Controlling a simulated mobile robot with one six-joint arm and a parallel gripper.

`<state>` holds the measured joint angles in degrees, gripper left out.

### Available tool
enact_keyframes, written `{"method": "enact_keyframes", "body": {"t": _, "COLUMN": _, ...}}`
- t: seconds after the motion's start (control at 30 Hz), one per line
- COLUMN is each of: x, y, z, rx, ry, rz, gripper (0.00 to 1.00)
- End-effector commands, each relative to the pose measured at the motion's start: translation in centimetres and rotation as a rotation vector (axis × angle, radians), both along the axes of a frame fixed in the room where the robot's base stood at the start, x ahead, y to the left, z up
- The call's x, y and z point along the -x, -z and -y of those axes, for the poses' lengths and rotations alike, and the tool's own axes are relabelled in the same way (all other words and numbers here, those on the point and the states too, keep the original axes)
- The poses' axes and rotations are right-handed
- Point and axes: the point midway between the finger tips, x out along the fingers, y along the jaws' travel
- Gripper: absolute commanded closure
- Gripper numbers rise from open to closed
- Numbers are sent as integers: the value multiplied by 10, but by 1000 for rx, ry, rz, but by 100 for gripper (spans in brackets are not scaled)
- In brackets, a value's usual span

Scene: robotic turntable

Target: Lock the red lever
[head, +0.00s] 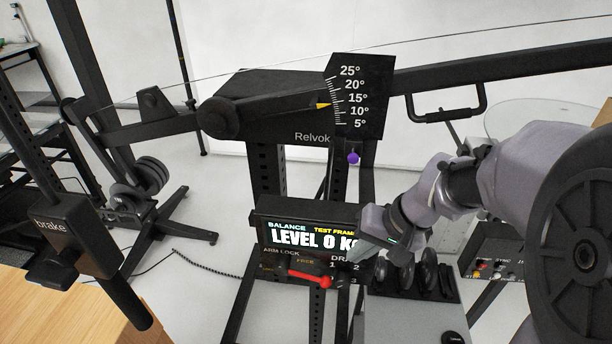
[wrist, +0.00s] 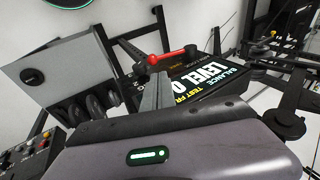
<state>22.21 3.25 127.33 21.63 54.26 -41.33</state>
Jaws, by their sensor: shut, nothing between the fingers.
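The red lever (head: 308,277) is on the dark panel under the lit display. It lies nearly level, dipping slightly to the right, below an "ARM LOCK" heading and a small "FREE" label. The red lever also shows in the wrist view (wrist: 170,55), just beyond my fingertips. My gripper (head: 363,257) is in front of the right end of the display, to the right of and above the lever. Its fingers (wrist: 156,85) are shut and empty. I cannot tell for certain whether they touch the lever; in the head view they look apart.
The display (head: 305,236) reads "LEVEL 0" and is partly covered by my gripper. Dark discs (head: 425,268) stand on a grey cabinet (head: 400,315) to the right. A brake box (head: 72,232) is at the left above a wooden top (head: 60,310). A purple knob (head: 353,157) hangs below the angle scale (head: 358,95).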

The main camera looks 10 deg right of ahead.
Motion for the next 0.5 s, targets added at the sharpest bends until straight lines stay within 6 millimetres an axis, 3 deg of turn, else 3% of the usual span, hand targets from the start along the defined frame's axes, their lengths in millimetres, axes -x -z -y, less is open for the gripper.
{"method": "enact_keyframes", "body": {"t": 0.17, "x": -17, "y": 21, "z": 22, "rx": -37, "ry": 0, "rz": -8, "gripper": 100}}
{"method": "enact_keyframes", "body": {"t": 0.5, "x": -18, "y": 25, "z": 22, "rx": -39, "ry": -3, "rz": -8, "gripper": 100}}
